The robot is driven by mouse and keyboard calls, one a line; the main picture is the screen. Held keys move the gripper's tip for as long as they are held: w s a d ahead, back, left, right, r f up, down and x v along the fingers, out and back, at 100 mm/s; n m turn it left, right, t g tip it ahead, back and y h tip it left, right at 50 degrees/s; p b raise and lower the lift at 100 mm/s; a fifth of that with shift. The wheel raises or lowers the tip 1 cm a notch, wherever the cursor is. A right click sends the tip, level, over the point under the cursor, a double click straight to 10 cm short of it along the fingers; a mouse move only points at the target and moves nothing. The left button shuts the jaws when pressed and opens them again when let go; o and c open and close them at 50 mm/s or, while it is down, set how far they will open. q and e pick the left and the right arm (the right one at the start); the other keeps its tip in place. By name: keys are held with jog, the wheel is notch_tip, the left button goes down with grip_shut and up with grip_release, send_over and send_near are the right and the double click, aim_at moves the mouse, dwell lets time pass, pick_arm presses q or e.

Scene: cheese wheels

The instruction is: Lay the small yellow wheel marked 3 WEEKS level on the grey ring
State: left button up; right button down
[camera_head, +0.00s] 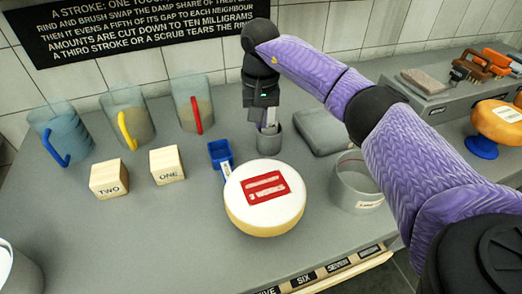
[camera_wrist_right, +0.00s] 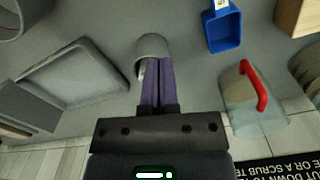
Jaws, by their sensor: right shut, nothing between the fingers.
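A round wheel with a white top, yellow side and red label (camera_head: 264,197) lies flat on the grey table in the head view. An orange-yellow wheel with a white label (camera_head: 497,122) sits on a blue support at the right edge, partly cut off. I cannot read either label, so I cannot tell which is marked 3 WEEKS. I cannot make out a grey ring with certainty. My right gripper (camera_head: 268,128) is shut and empty, pointing down at a small grey cup (camera_head: 269,143), its fingertips at or inside the cup's mouth. The right wrist view also shows the cup (camera_wrist_right: 151,45). My left gripper is out of view.
A blue scoop (camera_head: 220,154) lies behind the labelled wheel, left of the cup. Wooden blocks marked TWO (camera_head: 109,180) and ONE (camera_head: 167,165) and several clear jugs stand left. A grey tray (camera_head: 321,130) and a grey pot (camera_head: 357,192) are right. Brushes (camera_head: 478,66) stand on a raised shelf.

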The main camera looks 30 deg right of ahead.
aim_at(262, 161)
notch_tip(262, 161, down, 8)
jog(key=shift+s+b, duration=0.1)
jog(key=shift+b, duration=0.55)
jog(key=shift+s+a+f, duration=0.2)
jog(key=shift+s, duration=0.1)
jog(key=shift+s+a+r+p, duration=0.1)
jog(key=shift+s+a+p, duration=0.25)
jog(key=shift+s, duration=0.2)
jog(key=shift+s+a+p, duration=0.25)
jog(key=shift+s+p, duration=0.2)
jog(key=shift+s, duration=0.1)
jog(key=shift+s+a, duration=0.2)
jog(key=shift+s, duration=0.1)
jog(key=shift+s, duration=0.1)
